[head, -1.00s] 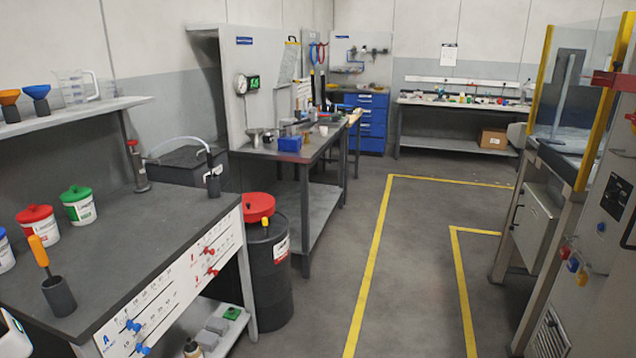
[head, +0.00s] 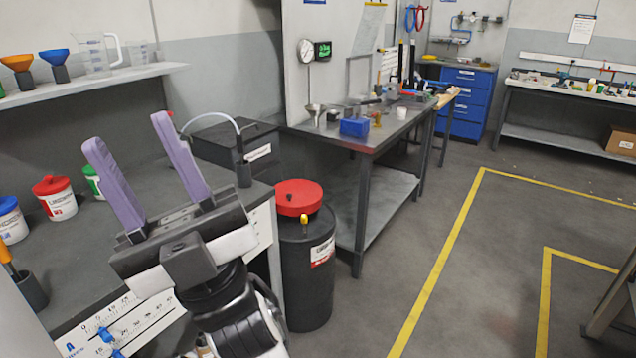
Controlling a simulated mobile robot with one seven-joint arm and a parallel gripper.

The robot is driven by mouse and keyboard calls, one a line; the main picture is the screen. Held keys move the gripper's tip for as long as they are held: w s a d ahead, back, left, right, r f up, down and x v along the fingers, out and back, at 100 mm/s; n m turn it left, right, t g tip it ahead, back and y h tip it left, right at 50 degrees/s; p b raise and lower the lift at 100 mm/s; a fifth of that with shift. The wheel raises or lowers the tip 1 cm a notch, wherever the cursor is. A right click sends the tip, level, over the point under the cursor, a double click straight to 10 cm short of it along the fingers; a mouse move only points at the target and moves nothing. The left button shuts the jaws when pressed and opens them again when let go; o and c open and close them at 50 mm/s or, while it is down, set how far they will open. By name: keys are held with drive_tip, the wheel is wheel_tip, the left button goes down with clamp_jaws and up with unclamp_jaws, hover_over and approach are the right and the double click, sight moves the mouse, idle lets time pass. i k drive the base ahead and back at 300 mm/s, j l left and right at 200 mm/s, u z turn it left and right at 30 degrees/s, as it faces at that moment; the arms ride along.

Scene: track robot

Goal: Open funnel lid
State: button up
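A round red lid (head: 299,198) with a small dark knob covers the top of a black drum (head: 305,268). It appears to lie flat and closed. A small yellow part (head: 304,219) sits at the drum's front rim, just below the lid. A white and red label shows on the drum's side. My gripper (head: 128,132) has two purple fingers spread apart with nothing between them. It points up, to the left of the drum, and looks nearer to the camera than the lid. It hides part of the left bench and the green-lidded tub.
A dark bench (head: 40,290) with tubs is at the left, below a shelf (head: 100,80) holding funnels and jugs. A dark box with a hose stands behind the drum. A workbench (head: 370,135) stands beyond. The floor at right is open.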

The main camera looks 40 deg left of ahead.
sight(294, 193)
drive_tip(key=i+l+u, duration=0.1)
drive_tip(key=i+u, duration=0.15)
drive_tip(key=i, duration=0.3)
drive_tip(key=i+l+u, duration=0.3)
drive_tip(key=i, duration=0.25)
drive_tip(key=i+l+u, duration=0.15)
drive_tip(key=i+u, duration=0.25)
drive_tip(key=i+l+u, duration=0.25)
drive_tip(key=u, duration=0.2)
drive_tip(key=i+l+u, duration=0.45)
drive_tip(key=i+l, duration=0.45)
drive_tip(key=i+j, duration=0.05)
drive_tip(key=i, duration=0.05)
